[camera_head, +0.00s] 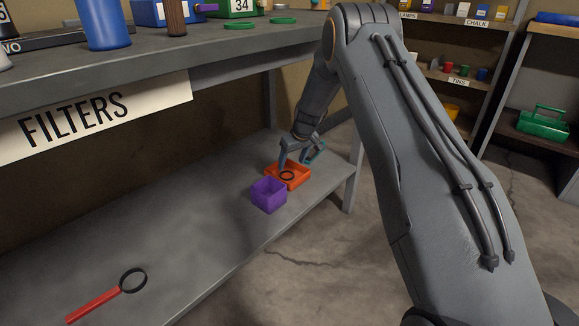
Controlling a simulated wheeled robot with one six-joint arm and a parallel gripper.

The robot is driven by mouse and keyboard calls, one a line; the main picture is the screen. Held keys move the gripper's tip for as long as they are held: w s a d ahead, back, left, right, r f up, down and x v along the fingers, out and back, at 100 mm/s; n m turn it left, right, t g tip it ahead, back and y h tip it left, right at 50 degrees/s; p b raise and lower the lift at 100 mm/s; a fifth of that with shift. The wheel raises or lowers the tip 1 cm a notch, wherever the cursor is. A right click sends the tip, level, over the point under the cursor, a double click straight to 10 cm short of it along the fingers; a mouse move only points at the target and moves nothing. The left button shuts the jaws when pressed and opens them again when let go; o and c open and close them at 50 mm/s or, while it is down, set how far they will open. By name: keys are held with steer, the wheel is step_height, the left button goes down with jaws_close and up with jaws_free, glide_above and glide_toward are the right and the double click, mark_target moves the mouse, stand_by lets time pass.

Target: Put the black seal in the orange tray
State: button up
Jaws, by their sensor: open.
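The orange tray (301,182) sits on the lower shelf near its right end. The black seal (287,176) is a dark ring, seen inside the orange tray, lying on or near its floor. My gripper (298,165) is open just above the tray, its fingers apart and pointing down over it. I see no hold on the seal. The gap between the fingertips and the seal is too small to judge from here.
A purple bin (268,195) stands right in front of the orange tray. A red-handled tool with a black ring (106,296) lies at the shelf's near left. The upper shelf (170,58), with a FILTERS sign (85,116), overhangs the lower one. The lower shelf's middle is clear.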

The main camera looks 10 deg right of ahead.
steer(key=p+v, duration=0.1)
steer(key=v, duration=0.4)
steer(key=shift+s+r, duration=0.1)
steer(key=shift+r, duration=0.1)
